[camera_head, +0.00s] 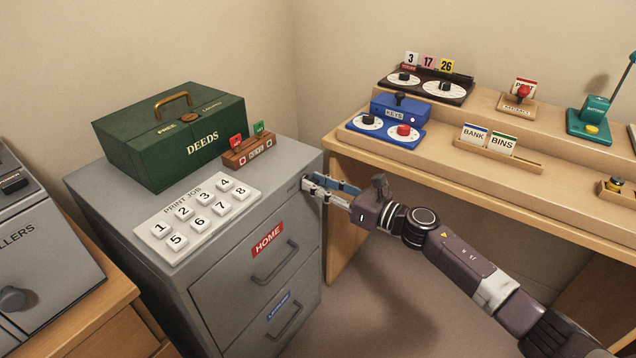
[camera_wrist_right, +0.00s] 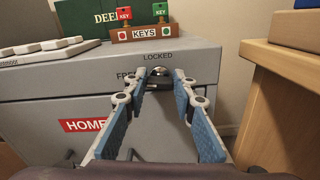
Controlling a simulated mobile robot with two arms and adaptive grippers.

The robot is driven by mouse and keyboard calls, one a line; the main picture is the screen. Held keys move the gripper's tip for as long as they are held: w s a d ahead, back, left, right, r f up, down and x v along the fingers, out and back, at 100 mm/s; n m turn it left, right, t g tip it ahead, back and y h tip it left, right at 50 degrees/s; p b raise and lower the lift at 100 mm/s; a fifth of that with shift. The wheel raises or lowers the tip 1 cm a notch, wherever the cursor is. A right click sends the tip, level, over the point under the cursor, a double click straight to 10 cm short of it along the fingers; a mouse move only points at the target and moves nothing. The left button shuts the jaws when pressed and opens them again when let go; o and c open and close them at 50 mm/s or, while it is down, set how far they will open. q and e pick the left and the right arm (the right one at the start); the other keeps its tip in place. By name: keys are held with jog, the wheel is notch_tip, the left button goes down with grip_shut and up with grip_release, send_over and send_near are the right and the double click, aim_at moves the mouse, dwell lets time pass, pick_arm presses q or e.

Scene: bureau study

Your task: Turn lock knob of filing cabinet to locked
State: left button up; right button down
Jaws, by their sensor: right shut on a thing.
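The grey filing cabinet (camera_head: 215,285) stands at the left centre, its front with red HOME and blue labels. In the right wrist view its lock knob (camera_wrist_right: 160,72) is a dark round knob with a shiny top. LOCKED is printed above the knob, and a partly covered label starting "FR" is to its left. My right gripper (camera_head: 307,186) reaches the cabinet's upper right front corner. My left gripper is not in view.
A green DEEDS box (camera_head: 175,150), a PRINT JOB keypad (camera_head: 198,218) and a KEYS rack (camera_head: 249,152) stand on the cabinet. A wooden desk (camera_head: 345,155) with several devices stands close on the right. A gap separates cabinet and desk.

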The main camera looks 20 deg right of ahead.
jog(key=m+p, duration=0.3)
jog(key=m, duration=0.5)
jog(key=shift+w+d, duration=0.1)
jog(key=m+p, duration=0.3)
jog(key=m, duration=0.4)
jog(key=shift+f, duration=0.15)
pick_arm(q)
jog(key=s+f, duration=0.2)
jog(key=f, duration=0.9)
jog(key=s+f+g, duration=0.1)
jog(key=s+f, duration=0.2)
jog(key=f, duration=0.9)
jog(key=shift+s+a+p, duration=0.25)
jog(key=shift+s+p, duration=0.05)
jog(key=shift+p, duration=0.15)
pick_arm(e)
jog(key=shift+f+m, duration=0.1)
jog(key=shift+m, duration=0.7)
jog(key=c, duration=1.6)
grip_release()
jog(key=shift+d, duration=0.1)
jog(key=v, duration=1.2)
